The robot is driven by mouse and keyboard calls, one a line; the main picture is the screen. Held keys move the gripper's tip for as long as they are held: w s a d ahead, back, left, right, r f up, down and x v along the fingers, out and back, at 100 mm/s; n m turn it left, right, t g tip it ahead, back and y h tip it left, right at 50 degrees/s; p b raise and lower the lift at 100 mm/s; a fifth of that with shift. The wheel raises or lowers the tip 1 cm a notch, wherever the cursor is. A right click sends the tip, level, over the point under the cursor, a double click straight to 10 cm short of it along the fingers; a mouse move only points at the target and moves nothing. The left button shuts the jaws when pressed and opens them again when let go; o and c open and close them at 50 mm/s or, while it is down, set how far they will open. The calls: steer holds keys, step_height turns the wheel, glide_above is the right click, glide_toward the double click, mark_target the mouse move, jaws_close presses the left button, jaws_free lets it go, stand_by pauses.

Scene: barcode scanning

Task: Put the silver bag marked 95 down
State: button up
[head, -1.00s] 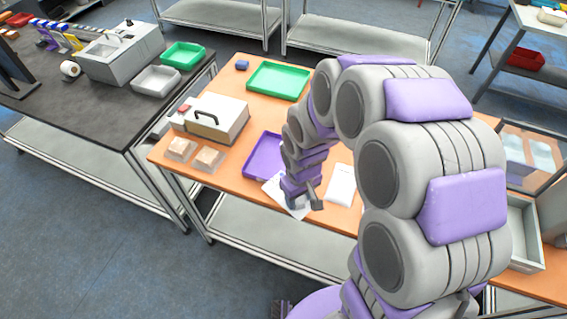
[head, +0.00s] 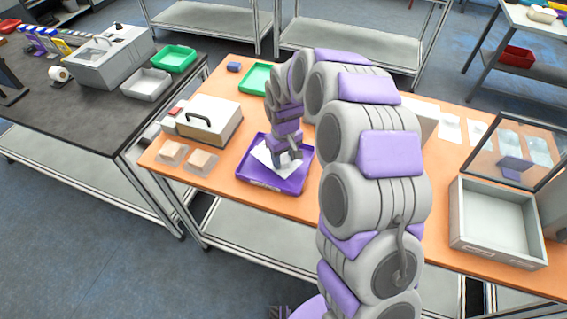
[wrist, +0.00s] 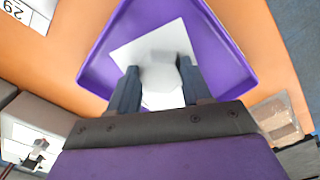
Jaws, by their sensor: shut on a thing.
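My gripper (head: 291,160) is shut on a pale, flat bag (head: 263,153), with the fingers pointing down over the purple tray (head: 262,184). The bag lies within the tray's outline; I cannot tell whether it touches the tray floor. In the wrist view the bag (wrist: 144,48) shows whitish between and beyond the two fingers, with the purple tray (wrist: 102,58) around it. No 95 can be read on its visible face.
Two brown packs (head: 202,162) and a grey box with a handle (head: 202,122) stand left of the tray. A green tray (head: 254,79) is behind. Several pale bags and an open grey bin (head: 495,222) are to the right.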

mark_target(284, 158)
steer(key=shift+w, duration=0.15)
step_height(284, 158, down, 4)
steer(key=shift+w+r+b, duration=0.1)
steer(key=shift+r+b, duration=0.1)
steer(key=shift+b, duration=0.5)
steer(key=shift+r, duration=0.1)
steer(key=o, duration=1.1)
step_height(284, 158, up, 11)
steer(key=p, duration=0.3)
steer(key=shift+r, duration=0.55)
